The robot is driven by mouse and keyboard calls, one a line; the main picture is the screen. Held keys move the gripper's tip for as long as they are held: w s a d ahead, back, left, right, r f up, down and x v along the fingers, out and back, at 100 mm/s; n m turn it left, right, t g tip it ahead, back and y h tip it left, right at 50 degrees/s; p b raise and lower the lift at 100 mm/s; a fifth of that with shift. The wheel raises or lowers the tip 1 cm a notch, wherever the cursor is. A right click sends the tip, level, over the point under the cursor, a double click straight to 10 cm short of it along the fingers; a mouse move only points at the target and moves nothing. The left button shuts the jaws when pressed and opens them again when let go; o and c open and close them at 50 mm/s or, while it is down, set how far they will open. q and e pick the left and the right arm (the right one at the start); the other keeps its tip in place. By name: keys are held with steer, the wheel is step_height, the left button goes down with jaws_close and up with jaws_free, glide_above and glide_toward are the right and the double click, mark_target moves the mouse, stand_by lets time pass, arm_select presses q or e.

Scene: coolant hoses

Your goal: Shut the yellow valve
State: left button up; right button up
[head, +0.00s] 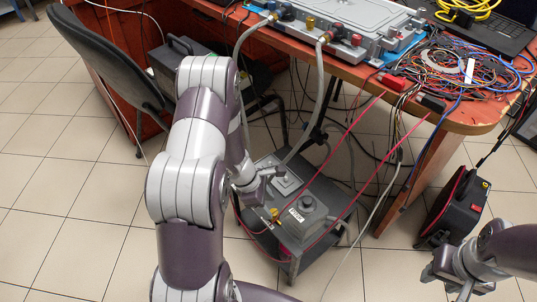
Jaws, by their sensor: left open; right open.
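A small yellow fitting (275,214), which looks like a valve, sits at the left side of the grey pump unit (304,213) on the low cart. Its handle position is too small to tell. Another yellow-brass fitting (309,22) stands on the front edge of the grey case on the table. My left gripper (268,178) is open above the cart's back left part, a little above the yellow fitting in the picture and apart from it. My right gripper (451,284) is open and empty over the floor at the lower right, far from the cart.
Grey hoses (318,90) run from the grey case (345,15) on the red table (355,60) down toward the cart (290,262). Red and black cables hang around the cart. A chair (95,62) stands at left, a black box (455,203) at right. The left floor is clear.

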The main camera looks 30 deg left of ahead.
arm_select(q)
steer(key=p+v, duration=0.6)
steer(key=v, duration=0.4)
steer(key=s+d+r+m+p, duration=0.1)
steer(key=d+r+m+p, duration=0.1)
steer(key=r, duration=0.5)
steer(key=s+d+r+m+g+y+p, duration=0.1)
steer(key=d+r+m+p, duration=0.1)
steer(key=r+m+p, duration=0.2)
steer(key=s+d+r+m+y+p, duration=0.1)
steer(key=s+d+r+m+p, duration=0.1)
steer(key=r+m, duration=0.5)
steer(key=shift+d+r+m+p, duration=0.45)
steer(key=shift+r+p, duration=0.4)
steer(key=shift+r, duration=0.45)
steer(key=shift+w, duration=0.1)
steer(key=s+d+r+m+y+p, duration=0.1)
steer(key=r+m+p, duration=0.3)
steer(key=r+p, duration=0.9)
steer(key=s+d+r+m+y+p, duration=0.1)
steer(key=r+m+p, duration=0.4)
steer(key=r+p, duration=0.8)
step_height(320, 180, up, 5)
steer(key=shift+s+d+f+t, duration=0.1)
steer(key=shift+s+d+t, duration=0.2)
steer(key=shift+s, duration=0.6)
